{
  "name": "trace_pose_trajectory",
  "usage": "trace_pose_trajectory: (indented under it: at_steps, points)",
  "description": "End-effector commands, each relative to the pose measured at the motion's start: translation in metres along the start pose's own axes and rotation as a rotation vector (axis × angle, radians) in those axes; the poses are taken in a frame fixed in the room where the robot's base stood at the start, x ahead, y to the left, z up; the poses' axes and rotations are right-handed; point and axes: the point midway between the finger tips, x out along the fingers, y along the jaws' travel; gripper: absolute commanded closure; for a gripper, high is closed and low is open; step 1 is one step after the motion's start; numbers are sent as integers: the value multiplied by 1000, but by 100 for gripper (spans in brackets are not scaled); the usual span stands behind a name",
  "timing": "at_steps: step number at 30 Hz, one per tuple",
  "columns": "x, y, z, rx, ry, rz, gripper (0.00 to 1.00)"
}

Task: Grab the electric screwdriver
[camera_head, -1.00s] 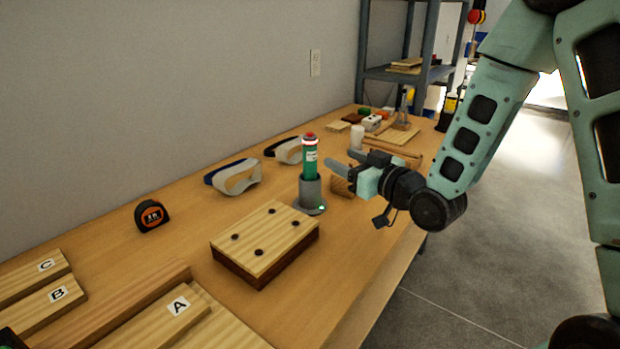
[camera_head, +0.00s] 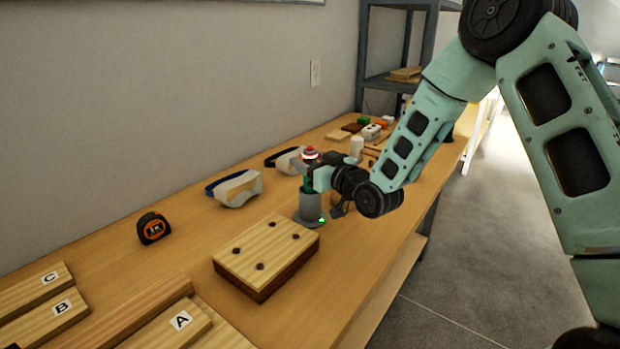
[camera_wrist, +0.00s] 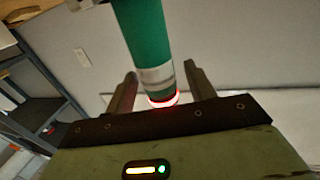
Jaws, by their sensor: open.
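The electric screwdriver (camera_head: 309,156) stands upright in a grey round holder (camera_head: 309,205) on the workbench. Its red top shows above my gripper, and part of its green body is hidden behind the gripper. My gripper (camera_head: 312,177) is at the height of the screwdriver's upper body. In the wrist view, the screwdriver's green body (camera_wrist: 143,30) with a pale band and a glowing red ring runs between the two open fingers of my gripper (camera_wrist: 158,88). Both fingers appear apart from it.
A wooden block with dark holes (camera_head: 262,250) lies in front of the holder. Goggles (camera_head: 236,188), a tape measure (camera_head: 153,228) and lettered boards (camera_head: 150,325) lie to the left. Behind are a white cylinder (camera_head: 356,147) and small items. A grey shelf (camera_head: 385,82) stands at the back.

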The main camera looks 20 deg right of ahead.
Motion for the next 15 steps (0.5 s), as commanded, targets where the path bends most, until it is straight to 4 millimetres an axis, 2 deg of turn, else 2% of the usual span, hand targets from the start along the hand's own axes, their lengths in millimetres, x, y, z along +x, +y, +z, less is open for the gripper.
trace_pose_trajectory:
  at_steps: [4,9,10,15]
  points:
    - [0,0,0,0,0,0,46]
    - [0,0,0,0,0,0,93]
    - [0,0,0,0,0,0,100]
    - [0,0,-1,0,2,0,100]
